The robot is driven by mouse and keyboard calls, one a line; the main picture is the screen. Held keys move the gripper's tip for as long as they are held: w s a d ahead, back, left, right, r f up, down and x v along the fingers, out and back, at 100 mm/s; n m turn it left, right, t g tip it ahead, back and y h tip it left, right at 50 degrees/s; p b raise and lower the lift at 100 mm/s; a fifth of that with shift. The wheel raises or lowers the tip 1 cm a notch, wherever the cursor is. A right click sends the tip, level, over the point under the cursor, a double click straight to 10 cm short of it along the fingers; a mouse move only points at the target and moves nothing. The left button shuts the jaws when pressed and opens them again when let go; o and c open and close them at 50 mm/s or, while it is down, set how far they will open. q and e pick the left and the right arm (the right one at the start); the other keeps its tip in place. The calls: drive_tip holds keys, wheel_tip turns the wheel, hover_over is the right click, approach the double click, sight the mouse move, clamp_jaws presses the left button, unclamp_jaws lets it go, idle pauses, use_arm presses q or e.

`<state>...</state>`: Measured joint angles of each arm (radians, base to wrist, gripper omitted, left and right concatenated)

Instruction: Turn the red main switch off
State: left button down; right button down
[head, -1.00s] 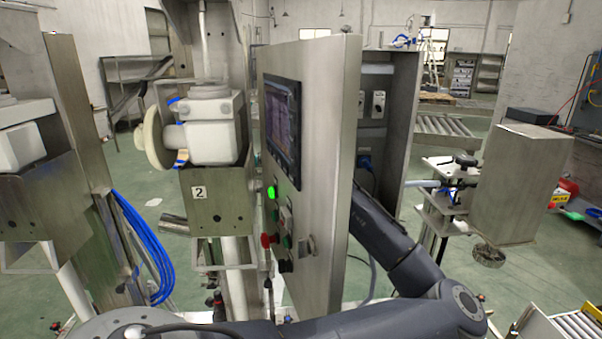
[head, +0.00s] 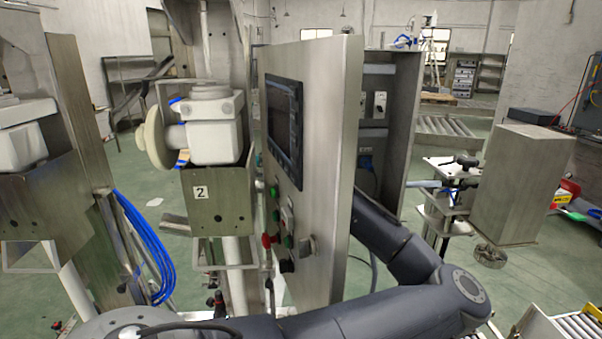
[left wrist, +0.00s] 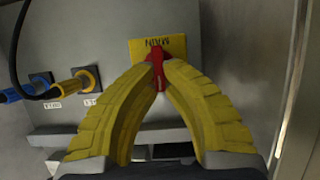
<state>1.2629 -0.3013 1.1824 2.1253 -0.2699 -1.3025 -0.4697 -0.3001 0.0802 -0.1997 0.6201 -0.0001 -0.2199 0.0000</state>
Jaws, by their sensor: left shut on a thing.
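The red main switch (left wrist: 157,72) sits on a yellow plate (left wrist: 174,44) whose word MAIN reads upside down in the left wrist view. Its handle stands about upright in that picture. My left gripper (left wrist: 158,62) is shut on the handle, with one yellow finger on each side. In the head view, the arm runs behind the open cabinet door (head: 330,150), which hides the gripper and the switch. The door's screen (head: 284,122) is dark, and no lamp on the door glows. My right gripper is not in view.
Beside the switch are a yellow-ringed connector (left wrist: 84,82) and a blue connector (left wrist: 38,85) with a black cable. A grey ledge (left wrist: 160,136) runs below the switch. In the head view, the cabinet side wall (head: 402,120) stands right of the arm.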

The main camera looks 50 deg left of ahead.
use_arm(q)
drive_tip(key=c, duration=1.5)
unclamp_jaws()
